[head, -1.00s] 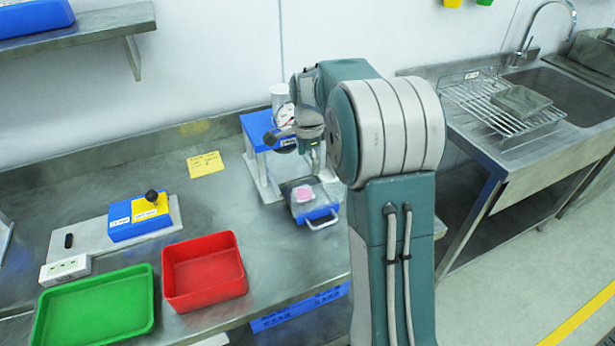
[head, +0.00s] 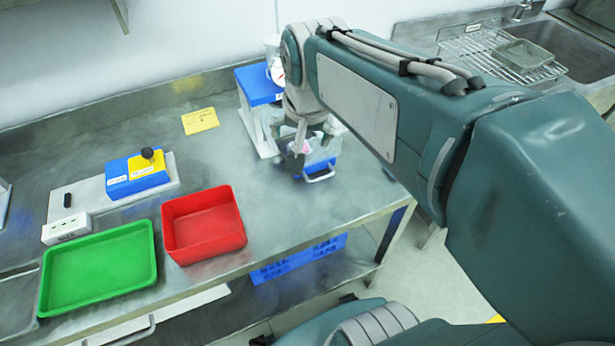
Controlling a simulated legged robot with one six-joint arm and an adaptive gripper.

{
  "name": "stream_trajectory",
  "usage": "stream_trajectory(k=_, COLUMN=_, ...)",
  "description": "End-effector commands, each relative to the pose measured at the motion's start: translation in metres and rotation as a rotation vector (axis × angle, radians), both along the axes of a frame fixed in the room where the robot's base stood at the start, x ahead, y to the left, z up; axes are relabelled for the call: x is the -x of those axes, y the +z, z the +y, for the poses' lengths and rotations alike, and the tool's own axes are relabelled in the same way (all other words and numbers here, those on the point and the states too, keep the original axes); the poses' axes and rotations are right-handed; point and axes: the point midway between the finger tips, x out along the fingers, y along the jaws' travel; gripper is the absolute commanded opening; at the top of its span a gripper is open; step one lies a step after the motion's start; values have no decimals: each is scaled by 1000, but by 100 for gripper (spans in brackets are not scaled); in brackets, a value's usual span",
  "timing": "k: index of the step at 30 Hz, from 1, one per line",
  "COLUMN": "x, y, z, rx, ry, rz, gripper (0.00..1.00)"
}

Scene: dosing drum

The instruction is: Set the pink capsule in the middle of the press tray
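The pink capsule (head: 305,148) shows as a small pink patch at the press tray, mostly hidden behind my gripper. The press tray (head: 318,166) is a dark-topped drawer with a blue front and a pale handle, pulled out from the press. The blue-topped press (head: 259,86) on pale legs stands behind it. My gripper (head: 302,150) points down over the tray, right at the capsule. Its fingers overlap the capsule in this view, so I cannot tell whether they touch or grip it, or where exactly the capsule lies on the tray.
A red bin (head: 205,238) and a green tray (head: 98,268) stand at the bench front left. A blue and yellow box with a black knob (head: 140,172) sits behind them. A yellow note (head: 200,121) lies left of the press. The bench between is clear. A sink with a rack is at right.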

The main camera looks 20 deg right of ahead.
Motion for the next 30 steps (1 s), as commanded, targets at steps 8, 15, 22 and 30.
stream_trajectory(k=8, x=75, y=-12, z=20, rx=136, ry=378, rz=-122, gripper=100)
stream_trajectory(k=15, x=96, y=-21, z=25, rx=191, ry=504, rz=-159, gripper=100)
stream_trajectory(k=22, x=96, y=-21, z=24, rx=192, ry=505, rz=-159, gripper=100)
stream_trajectory(k=30, x=96, y=-21, z=24, rx=191, ry=504, rz=-159, gripper=100)
